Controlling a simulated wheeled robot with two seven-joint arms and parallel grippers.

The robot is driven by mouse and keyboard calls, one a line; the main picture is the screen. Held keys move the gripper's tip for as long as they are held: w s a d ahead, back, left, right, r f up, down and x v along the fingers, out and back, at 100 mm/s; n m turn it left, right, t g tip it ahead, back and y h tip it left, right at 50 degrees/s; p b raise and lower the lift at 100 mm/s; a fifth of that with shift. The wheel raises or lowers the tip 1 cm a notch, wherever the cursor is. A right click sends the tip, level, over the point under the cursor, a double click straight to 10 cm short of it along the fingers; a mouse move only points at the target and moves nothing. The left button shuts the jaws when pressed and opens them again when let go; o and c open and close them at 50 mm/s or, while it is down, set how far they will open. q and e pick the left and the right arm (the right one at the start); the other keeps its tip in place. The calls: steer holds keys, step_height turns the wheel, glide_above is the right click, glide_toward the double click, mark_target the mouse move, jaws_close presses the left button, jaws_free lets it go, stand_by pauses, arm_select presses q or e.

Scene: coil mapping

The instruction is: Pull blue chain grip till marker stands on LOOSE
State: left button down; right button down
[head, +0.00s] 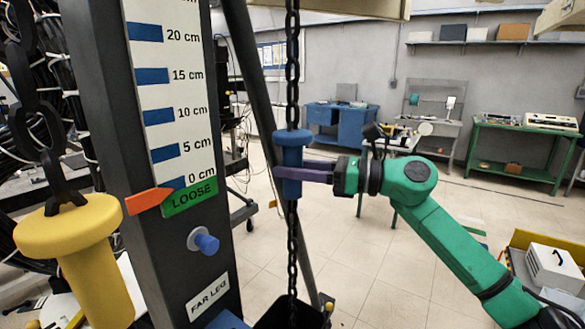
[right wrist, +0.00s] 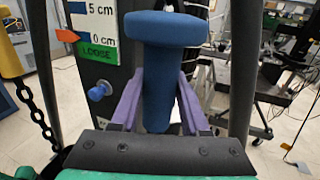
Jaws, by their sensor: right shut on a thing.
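The blue chain grip (head: 292,158) hangs upright on a dark chain (head: 292,60). My right gripper (head: 290,172) is shut around its shaft, below the wide top flange. In the right wrist view the blue grip (right wrist: 160,75) stands between the two purple fingers. The orange marker (head: 148,201) is at the left of the white scale (head: 165,60). Its tip points to about the 0 cm bar and the top edge of the green LOOSE label (head: 195,194). My left gripper is out of view.
A yellow grip (head: 80,250) hangs on a chain at the left. A blue knob (head: 206,242) sticks out of the dark post above the FAR LEG label (head: 208,295). A slanted dark leg (head: 245,60) passes behind the chain. Benches stand far back.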

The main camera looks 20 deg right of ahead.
steer(key=shift+f, duration=0.1)
step_height(320, 180, down, 18)
steer(key=b, duration=1.7)
steer(key=shift+f+b, duration=0.15)
steer(key=shift+b, duration=0.15)
steer(key=shift+c, duration=2)
jaws_free()
steer(key=b+v, duration=0.6)
steer(key=v, duration=0.8)
steer(key=shift+s+d, duration=0.15)
steer(key=shift+d, duration=0.1)
